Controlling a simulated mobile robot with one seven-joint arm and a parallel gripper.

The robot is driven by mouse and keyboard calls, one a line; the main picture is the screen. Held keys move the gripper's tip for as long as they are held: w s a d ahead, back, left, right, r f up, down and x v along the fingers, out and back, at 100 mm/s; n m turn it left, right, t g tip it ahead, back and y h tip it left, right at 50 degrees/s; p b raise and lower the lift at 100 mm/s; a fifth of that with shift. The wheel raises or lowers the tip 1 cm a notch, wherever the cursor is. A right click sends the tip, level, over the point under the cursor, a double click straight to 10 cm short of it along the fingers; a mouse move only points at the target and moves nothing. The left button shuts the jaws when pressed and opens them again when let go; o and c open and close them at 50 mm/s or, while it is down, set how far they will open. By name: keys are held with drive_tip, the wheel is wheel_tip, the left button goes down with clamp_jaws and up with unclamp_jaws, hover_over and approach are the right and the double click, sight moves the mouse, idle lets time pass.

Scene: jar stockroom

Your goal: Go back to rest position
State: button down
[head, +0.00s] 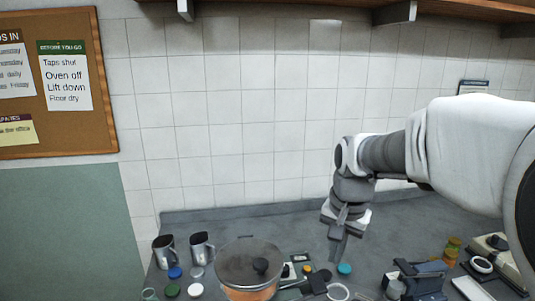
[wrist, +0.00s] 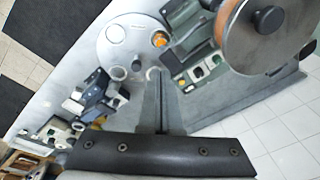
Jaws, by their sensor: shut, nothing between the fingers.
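My gripper (head: 338,243) hangs below my white and grey arm, over the grey worktop (head: 290,220). Its fingers point down and are shut with nothing between them. The fingertips are above the counter, to the right of the lidded pot. In the wrist view my closed fingers (wrist: 162,105) show at the middle, above the dark bar of the gripper body. They appear clear of the objects below.
A lidded pot (head: 249,262) stands at the front, with two metal jugs (head: 201,248) to its left. Several coloured lids lie around it. A blue-grey device (head: 423,278) and small jars (head: 452,247) stand at the right. A tiled wall (head: 240,110) and shelf (head: 290,10) bound the back.

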drive_tip(key=s+n+t+b, duration=0.2)
drive_tip(key=s+n, duration=0.4)
drive_tip(key=s, duration=1.2)
drive_tip(key=shift+r+n+t, duration=0.3)
drive_tip(key=shift+r+t, duration=0.1)
drive_tip(key=shift+t, duration=0.4)
